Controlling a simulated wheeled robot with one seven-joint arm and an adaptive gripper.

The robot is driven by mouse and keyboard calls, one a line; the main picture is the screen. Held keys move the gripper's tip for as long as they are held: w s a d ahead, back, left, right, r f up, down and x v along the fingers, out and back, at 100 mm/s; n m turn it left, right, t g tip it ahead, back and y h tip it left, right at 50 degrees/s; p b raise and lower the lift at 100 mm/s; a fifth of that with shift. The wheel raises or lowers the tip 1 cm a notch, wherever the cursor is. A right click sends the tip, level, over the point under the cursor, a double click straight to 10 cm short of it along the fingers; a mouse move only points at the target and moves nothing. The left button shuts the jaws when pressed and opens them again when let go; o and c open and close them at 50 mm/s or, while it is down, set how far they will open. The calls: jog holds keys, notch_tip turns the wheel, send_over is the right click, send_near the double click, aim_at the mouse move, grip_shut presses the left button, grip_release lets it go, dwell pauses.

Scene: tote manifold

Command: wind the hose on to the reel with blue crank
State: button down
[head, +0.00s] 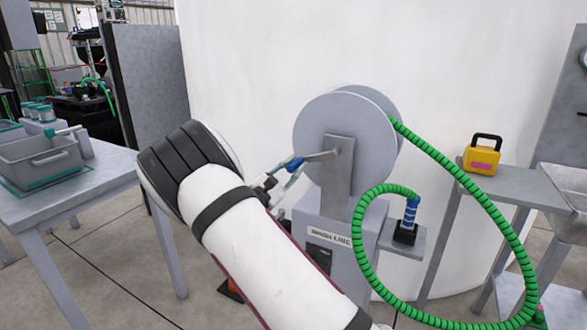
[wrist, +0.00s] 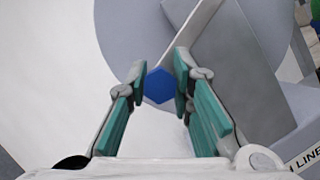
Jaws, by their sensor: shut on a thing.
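The grey hose reel (head: 318,128) stands on a grey pedestal in the middle of the head view. Its blue crank handle (head: 293,165) points left from a grey crank arm (head: 322,156). In the wrist view the blue handle (wrist: 160,86) shows end-on between the fingertips. My gripper (wrist: 158,88) is shut on the handle, with a finger on either side; my own arm partly covers it in the head view. The green ribbed hose (head: 480,190) leaves the top right of the reel, loops down near the floor and rises to a blue-banded end (head: 410,212) in a dark holder.
A label plate (head: 328,238) is on the pedestal. A yellow box with a black handle (head: 482,155) sits on a grey stand at right. A grey bin (head: 40,160) rests on a table (head: 110,180) at left. A white wall (head: 240,60) rises behind the reel.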

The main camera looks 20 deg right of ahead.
jog(key=c, duration=1.4)
grip_release()
jog(key=v, duration=1.2)
jog(key=shift+a, duration=0.1)
